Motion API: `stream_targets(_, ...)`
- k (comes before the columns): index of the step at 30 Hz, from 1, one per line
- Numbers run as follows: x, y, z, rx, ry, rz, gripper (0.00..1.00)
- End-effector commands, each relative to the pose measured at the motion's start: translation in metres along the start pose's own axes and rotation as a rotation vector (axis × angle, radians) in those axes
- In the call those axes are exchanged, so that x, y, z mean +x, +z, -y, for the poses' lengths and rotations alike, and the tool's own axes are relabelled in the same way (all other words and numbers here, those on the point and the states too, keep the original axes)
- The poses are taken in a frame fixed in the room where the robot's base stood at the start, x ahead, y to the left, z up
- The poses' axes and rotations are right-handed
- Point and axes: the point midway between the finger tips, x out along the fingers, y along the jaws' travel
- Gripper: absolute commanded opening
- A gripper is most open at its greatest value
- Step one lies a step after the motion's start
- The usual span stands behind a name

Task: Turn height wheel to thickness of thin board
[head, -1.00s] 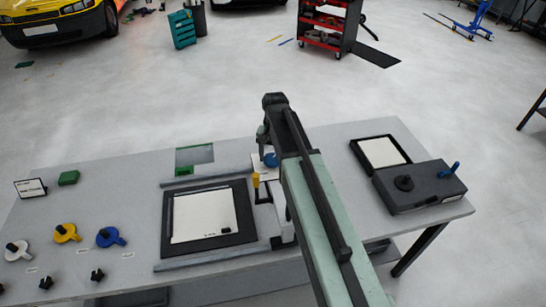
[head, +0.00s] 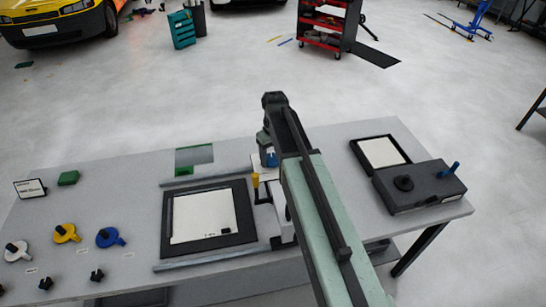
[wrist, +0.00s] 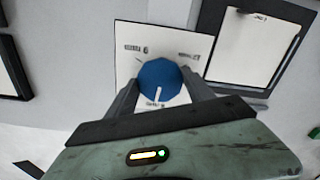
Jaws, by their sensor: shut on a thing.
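The blue height wheel (wrist: 160,82) sits on a white plate with dark printed labels (wrist: 130,48). A white pointer line on the wheel points down toward the lower label in the wrist view. The labels are too blurred to read. My gripper (wrist: 158,90) has one finger on each side of the wheel and is shut on it. In the head view the wheel (head: 271,160) shows as a small blue patch just below my gripper (head: 267,150), partly hidden by my arm. I cannot tell which board is the thin one.
A black-framed white panel (head: 183,243) lies left of the wheel, with a yellow-topped handle (head: 256,181) between. White, yellow (head: 66,233) and blue knobs are at the table's left. A dark box (head: 425,190) and framed white tray (head: 358,151) are at right.

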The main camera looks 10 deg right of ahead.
Motion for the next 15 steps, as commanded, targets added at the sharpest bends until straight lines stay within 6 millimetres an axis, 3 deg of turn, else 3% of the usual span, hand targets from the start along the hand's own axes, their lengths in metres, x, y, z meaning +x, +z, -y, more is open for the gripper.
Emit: stream_targets(15,0.0001,-0.0004,0.0006,-0.117,-0.002,0.003,0.21)
